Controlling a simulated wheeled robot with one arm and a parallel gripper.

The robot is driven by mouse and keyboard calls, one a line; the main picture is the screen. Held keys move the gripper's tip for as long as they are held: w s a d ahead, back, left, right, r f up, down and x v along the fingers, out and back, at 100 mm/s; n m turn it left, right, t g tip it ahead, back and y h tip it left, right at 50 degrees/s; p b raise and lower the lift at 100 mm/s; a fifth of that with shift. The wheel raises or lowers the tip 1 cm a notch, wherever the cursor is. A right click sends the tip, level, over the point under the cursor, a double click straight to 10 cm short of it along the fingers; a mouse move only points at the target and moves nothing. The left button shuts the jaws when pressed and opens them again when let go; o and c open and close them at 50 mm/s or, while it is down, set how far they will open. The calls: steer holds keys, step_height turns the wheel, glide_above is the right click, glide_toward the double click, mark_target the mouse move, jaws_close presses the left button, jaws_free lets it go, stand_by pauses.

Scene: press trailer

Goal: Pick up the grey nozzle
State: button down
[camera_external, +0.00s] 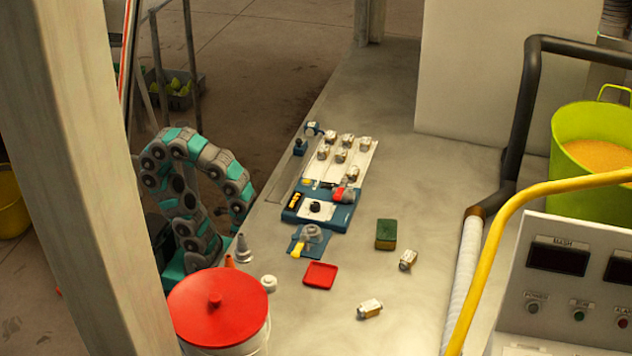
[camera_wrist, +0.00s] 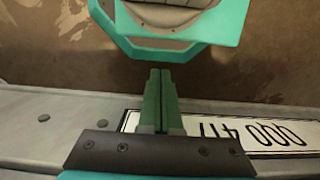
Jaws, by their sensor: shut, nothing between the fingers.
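The grey nozzle (camera_external: 243,249) is a small cone with a wide base. It stands upright near the left edge of the counter in the external view, just behind the red-lidded bucket. It does not show in the wrist view. My gripper (camera_wrist: 160,73) has its green fingers together and empty in the wrist view, over brown floor beside a white number plate. In the external view my arm arches left of the counter, and I cannot make out the gripper there. My arm is apart from the nozzle.
An orange cone (camera_external: 229,261) and a white round piece (camera_external: 268,283) stand close to the nozzle. The red-lidded bucket (camera_external: 217,304) is in front. A red tray (camera_external: 320,275) and a blue press (camera_external: 320,212) lie to the right. A post (camera_external: 65,170) rises at left.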

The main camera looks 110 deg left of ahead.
steer(key=shift+c, duration=2.2)
jaws_free()
